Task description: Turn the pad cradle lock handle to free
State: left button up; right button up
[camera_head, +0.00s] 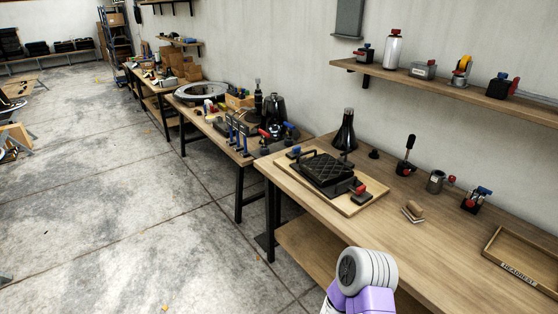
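A black quilted pad (327,167) lies in a dark cradle on a light wooden board (350,208) on the near workbench. A small dark block with a red knob (360,189) is at the board's front right corner. A blue knob (296,150) shows at the back left. Black bars stand along the pad's edges. I cannot tell which of these is the lock handle or how it is turned. Neither gripper is in view. A white and purple link of my arm rises at the bottom, in front of the bench and apart from the cradle.
The workbench (440,235) also holds a black cone-shaped bottle (346,130), a black upright lever (406,155), a metal cup (436,182), a red-and-blue knobbed block (477,200) and a HEADREST tray (522,262). A wall shelf (450,92) hangs above. The floor at left is open.

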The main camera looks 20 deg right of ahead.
aim_at(345, 153)
jog(key=z, duration=1.15)
jog(key=k, duration=0.15)
jog(key=u, duration=2.2)
jog(key=i, duration=2)
jog(key=z, duration=1.2)
jog(key=i, duration=1.1)
jog(key=z, duration=1.25)
